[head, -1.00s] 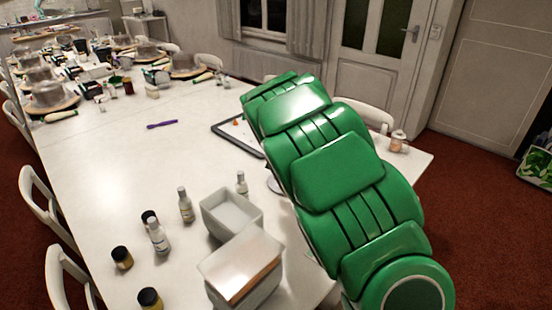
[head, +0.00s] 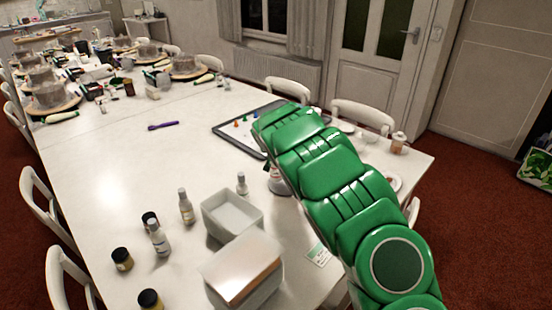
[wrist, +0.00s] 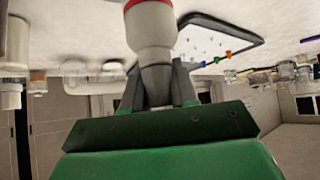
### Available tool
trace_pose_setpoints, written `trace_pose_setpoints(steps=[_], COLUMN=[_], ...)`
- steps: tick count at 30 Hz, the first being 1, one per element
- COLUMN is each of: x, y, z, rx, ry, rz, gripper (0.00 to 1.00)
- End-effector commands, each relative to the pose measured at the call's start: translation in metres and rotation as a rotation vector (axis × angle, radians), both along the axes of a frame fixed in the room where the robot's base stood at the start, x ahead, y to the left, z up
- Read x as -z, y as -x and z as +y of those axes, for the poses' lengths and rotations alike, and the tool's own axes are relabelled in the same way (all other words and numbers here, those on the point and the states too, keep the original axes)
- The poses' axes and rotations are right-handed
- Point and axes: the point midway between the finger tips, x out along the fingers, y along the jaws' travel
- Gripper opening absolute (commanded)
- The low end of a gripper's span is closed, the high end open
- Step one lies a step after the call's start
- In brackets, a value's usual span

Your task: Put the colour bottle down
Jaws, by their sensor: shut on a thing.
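The colour bottle (wrist: 150,28) is in the wrist view, with a white body, a red band and a grey tapered part. My gripper (wrist: 157,84) is shut on that grey tapered part. The wrist picture is upside down, with the pale table top along its upper edge. Whether the bottle touches the table cannot be told. In the head view my green arm hides the gripper. A pale shape with some red (head: 279,181) shows at the arm's left edge; I cannot tell whether it is the held bottle.
A dark-rimmed tray with small coloured pieces (head: 218,130) lies behind the arm. Two pale boxes (head: 235,270), several small bottles (head: 186,207) and dark-lidded jars (head: 122,259) stand at the near left. A card (head: 318,255) lies near the right edge. The table's middle left is mostly clear.

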Motion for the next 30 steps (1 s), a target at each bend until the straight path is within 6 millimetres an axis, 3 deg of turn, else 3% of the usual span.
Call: trace_pose_setpoints(steps=[10,17,28,29,30], x=[0.011,0.04,0.042,0.043,0.042], y=[-0.008,-0.007,-0.008,-0.008,-0.008], z=[0.001,0.0,0.0,0.0,0.0], rx=[0.001,0.001,0.001,0.001,0.001], ry=[-0.002,0.0,0.0,0.0,0.0], rz=[0.001,0.003,0.001,0.001,0.001], gripper=[0.0,0.0,0.0,0.29,0.35])
